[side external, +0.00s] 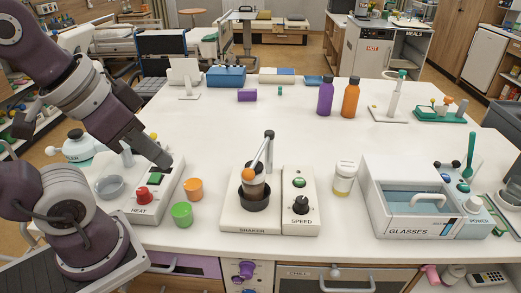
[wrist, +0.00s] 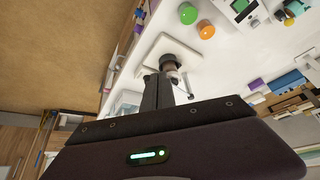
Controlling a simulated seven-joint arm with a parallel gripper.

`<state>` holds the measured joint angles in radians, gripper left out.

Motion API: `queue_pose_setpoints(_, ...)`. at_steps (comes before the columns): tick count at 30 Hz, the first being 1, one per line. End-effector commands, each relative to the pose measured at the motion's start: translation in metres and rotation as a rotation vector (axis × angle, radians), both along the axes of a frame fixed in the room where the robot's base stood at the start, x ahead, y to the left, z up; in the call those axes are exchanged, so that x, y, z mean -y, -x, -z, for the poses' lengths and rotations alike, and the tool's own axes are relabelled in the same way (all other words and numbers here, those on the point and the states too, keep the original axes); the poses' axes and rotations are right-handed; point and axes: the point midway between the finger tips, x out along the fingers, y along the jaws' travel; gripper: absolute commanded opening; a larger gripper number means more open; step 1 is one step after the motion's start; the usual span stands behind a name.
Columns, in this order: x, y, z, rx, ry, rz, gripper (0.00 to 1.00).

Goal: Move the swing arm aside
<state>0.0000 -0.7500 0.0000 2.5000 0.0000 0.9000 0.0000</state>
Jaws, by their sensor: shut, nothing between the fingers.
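The swing arm (side external: 261,153) is a slim silver bar with a dark top end. It slants over the cup (side external: 254,187) on the white shaker base (side external: 232,216), and an orange ball shows at its lower left end. In the side view my gripper (side external: 166,161) is shut and empty, to the left of the swing arm and apart from it, over the area of the heat box. In the wrist view my closed fingers (wrist: 158,80) point toward the shaker's dark cup holder (wrist: 180,62). The fingers partly hide the shaker there, and I cannot tell the gap.
The heat box (side external: 151,195) with a red knob stands left of the shaker. An orange cup (side external: 193,189) and a green cup (side external: 182,214) sit between them. The speed box (side external: 301,200) stands close on the shaker's right, then a lidded jar (side external: 343,179).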

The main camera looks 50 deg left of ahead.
Motion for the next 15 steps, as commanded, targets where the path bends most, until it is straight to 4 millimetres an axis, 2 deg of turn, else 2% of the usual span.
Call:
queue_pose_setpoints(6,0.000,0.000,0.000,0.000,0.000,0.000,0.02)
queue_pose_setpoints(9,0.001,-0.008,-0.002,-0.026,0.011,-0.006,0.22)
queue_pose_setpoints(11,0.002,-0.024,-0.004,-0.079,0.034,-0.018,0.33)
queue_pose_setpoints(13,0.002,-0.054,-0.004,-0.169,0.076,-0.040,0.47)
queue_pose_setpoints(15,-0.001,-0.088,0.003,-0.257,0.121,-0.067,0.48)
